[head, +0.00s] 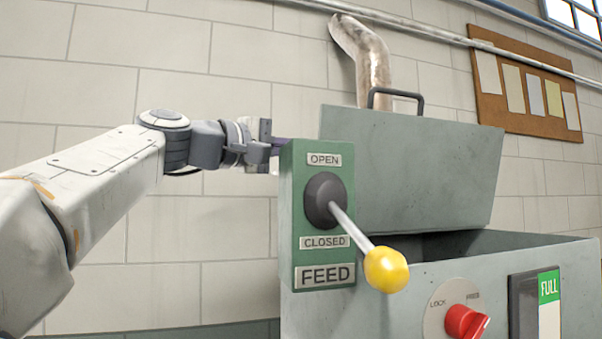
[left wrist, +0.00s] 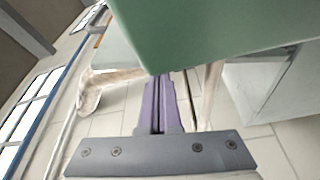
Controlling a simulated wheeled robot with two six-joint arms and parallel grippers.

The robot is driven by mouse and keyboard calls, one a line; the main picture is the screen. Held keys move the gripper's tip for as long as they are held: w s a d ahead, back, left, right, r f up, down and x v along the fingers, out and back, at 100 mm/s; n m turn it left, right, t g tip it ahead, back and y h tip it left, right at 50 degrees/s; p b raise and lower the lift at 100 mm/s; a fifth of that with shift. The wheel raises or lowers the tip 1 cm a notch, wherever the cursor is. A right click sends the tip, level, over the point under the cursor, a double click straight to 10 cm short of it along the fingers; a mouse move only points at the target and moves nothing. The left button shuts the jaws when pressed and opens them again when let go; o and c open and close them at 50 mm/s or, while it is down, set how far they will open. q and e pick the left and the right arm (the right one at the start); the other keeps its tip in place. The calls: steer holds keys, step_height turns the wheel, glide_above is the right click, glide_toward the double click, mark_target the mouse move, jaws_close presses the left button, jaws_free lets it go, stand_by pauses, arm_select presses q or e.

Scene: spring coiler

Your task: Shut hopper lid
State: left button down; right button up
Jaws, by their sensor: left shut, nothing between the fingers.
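The hopper lid (head: 410,165) is a grey-green metal plate that stands raised at the back of the hopper (head: 400,285). A dark handle (head: 395,92) sits on its top edge. The dark hopper opening shows below the lid. My left gripper (head: 278,145) is shut and empty, left of the lid, by the left edge of the green FEED panel (head: 324,268). Its fingertips are partly hidden by the panel in the head view. In the left wrist view the purple fingers (left wrist: 161,105) lie together, with a large green surface (left wrist: 220,40) close above. My right gripper is not in view.
A FEED lever with a yellow knob (head: 386,270) sticks out toward me, pointing down right. A red knob (head: 465,322) marked LOCK and FREE and a gauge marked FULL (head: 549,287) are on the hopper front. A pipe (head: 365,60) runs behind the lid.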

arm_select(q)
steer(key=shift+s+d+f+m+b, duration=0.15)
steer(key=shift+s+d+m+b, duration=0.1)
steer(key=shift+s+m+b, duration=0.4)
steer(key=shift+s+d+f+m+b, duration=0.1)
steer(key=shift+s+d+m+b, duration=0.1)
steer(key=shift+s+m+b, duration=0.35)
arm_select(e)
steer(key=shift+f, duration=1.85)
arm_select(q)
steer(key=shift+w, duration=0.1)
step_height(320, 180, up, 4)
steer(key=p, duration=0.4)
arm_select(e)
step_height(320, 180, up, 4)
arm_select(q)
steer(key=s+a+f+b, duration=0.3)
steer(key=a+b, duration=0.2)
steer(key=a, duration=0.3)
steer(key=shift+s+a+f, duration=0.15)
steer(key=shift+s+a, duration=0.15)
steer(key=shift+a, duration=0.05)
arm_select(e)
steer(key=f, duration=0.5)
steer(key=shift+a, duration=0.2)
